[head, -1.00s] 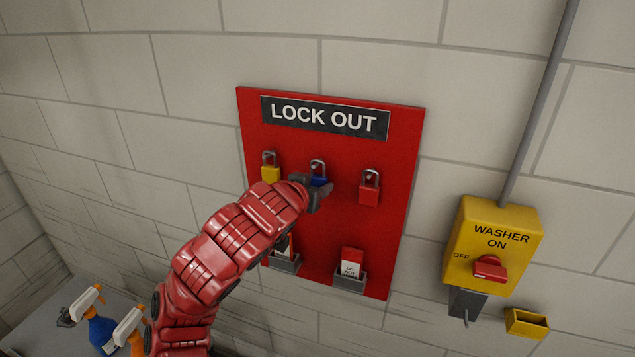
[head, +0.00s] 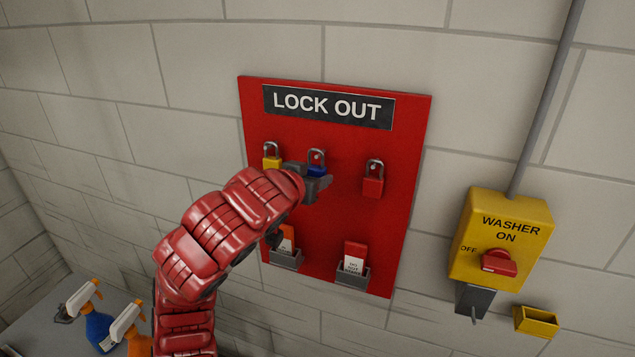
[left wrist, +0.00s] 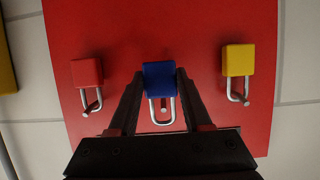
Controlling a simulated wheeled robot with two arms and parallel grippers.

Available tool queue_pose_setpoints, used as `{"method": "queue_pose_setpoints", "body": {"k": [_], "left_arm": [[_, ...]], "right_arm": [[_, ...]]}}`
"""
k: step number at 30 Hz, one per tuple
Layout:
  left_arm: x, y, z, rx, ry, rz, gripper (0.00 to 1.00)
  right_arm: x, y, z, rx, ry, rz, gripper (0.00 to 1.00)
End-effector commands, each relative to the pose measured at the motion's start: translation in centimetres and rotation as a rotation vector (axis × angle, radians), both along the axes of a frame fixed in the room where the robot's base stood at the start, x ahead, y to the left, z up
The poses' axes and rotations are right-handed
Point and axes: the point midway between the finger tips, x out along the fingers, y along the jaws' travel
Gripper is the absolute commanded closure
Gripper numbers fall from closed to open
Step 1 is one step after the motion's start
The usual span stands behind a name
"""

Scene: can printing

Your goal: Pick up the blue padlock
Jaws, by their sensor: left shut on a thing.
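The blue padlock (head: 317,169) is at the middle of the red lock out board (head: 350,225), between the yellow padlock (head: 272,162) and the red padlock (head: 373,185). My left gripper (head: 316,180) is at the blue padlock and partly covers it in the head view. In the left wrist view, the fingers of my left gripper (left wrist: 161,85) are shut on the blue body of the padlock (left wrist: 159,76), one on each side. Its silver shackle still surrounds a peg on the board. My right gripper is not in view.
Tag holders (head: 352,275) sit low on the board. A yellow washer switch box (head: 500,240) and a small yellow bin (head: 536,321) are on the wall to the right. Spray bottles (head: 97,325) stand on a surface at the lower left.

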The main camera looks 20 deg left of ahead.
Motion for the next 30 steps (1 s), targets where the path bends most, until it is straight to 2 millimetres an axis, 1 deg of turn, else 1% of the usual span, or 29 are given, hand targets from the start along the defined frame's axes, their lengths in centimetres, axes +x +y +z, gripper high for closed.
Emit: {"method": "queue_pose_setpoints", "body": {"k": [1,5,7,8,9,14,18,21,25,30], "left_arm": [[-0.3,0.1,-0.7,0.004,-0.006,0.002,1.00],[-1.4,0.2,-0.7,0.004,-0.007,0.003,1.00],[-2.3,0.3,-0.9,0.006,-0.008,0.006,1.00],[-2.8,0.4,-0.9,0.006,-0.007,0.008,1.00],[-3.8,0.5,-0.6,0.008,-0.011,0.010,1.00],[-7.4,0.6,-0.6,0.006,-0.009,0.012,1.00],[-10.4,0.7,-0.4,0.007,-0.007,0.011,1.00],[-12.2,0.6,-0.3,0.005,-0.006,0.008,1.00],[-13.8,0.6,-0.3,0.002,-0.003,0.006,1.00],[-14.9,0.6,-0.2,0.002,-0.001,0.006,1.00]], "right_arm": [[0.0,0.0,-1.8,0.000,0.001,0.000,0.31],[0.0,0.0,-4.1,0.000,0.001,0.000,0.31],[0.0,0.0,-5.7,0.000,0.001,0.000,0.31],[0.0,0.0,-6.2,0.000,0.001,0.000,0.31],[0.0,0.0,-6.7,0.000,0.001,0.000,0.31],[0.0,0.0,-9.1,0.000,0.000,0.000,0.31],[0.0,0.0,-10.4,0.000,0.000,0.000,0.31],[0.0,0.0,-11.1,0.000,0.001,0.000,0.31],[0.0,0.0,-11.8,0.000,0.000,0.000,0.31],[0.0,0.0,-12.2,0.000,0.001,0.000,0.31]]}}
